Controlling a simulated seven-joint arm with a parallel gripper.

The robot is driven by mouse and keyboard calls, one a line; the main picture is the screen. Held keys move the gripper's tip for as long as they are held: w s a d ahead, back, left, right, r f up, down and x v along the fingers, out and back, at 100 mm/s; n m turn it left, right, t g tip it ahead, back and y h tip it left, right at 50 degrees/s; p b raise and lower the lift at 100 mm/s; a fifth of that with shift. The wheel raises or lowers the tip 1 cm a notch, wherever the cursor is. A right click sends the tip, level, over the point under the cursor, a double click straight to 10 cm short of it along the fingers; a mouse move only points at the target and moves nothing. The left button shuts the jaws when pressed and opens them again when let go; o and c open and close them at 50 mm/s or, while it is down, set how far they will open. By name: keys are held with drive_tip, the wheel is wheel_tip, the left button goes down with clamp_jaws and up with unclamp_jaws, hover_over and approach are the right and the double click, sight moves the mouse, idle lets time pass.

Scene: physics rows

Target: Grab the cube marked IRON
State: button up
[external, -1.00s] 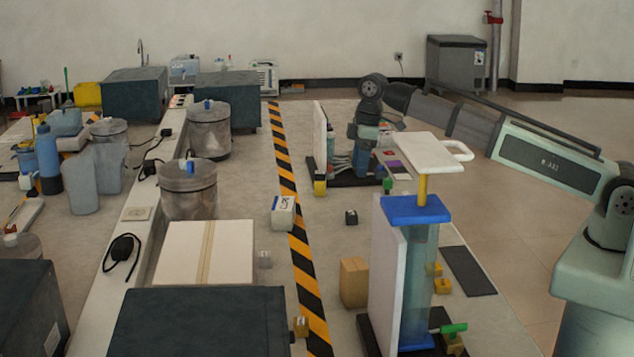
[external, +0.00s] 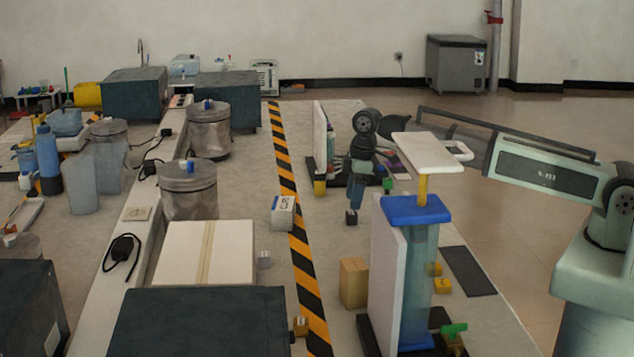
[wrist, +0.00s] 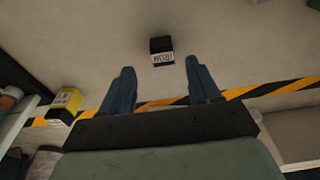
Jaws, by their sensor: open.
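A small black cube (external: 351,218) stands on the table right of the striped tape in the external view. In the wrist view the black cube (wrist: 162,47) shows a white label on one face; its lettering is too small to read surely. My gripper (external: 356,192) points down just above this cube in the external view. In the wrist view my gripper (wrist: 159,68) has its two fingers spread apart with nothing between them. The cube lies a little beyond the fingertips, roughly centred between them.
A white labelled block (external: 282,213) lies by the striped tape (external: 299,246). A tall press with a blue top (external: 415,210) and a wooden block (external: 354,282) stand nearer the camera. A yellow labelled block (wrist: 65,103) is at left in the wrist view. Table around the black cube is clear.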

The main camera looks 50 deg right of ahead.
sight(352, 213)
drive_tip(key=shift+a+f, duration=0.15)
drive_tip(key=shift+f, duration=1)
drive_tip(key=shift+a+f, duration=0.15)
drive_tip(key=shift+f, duration=1)
clamp_jaws()
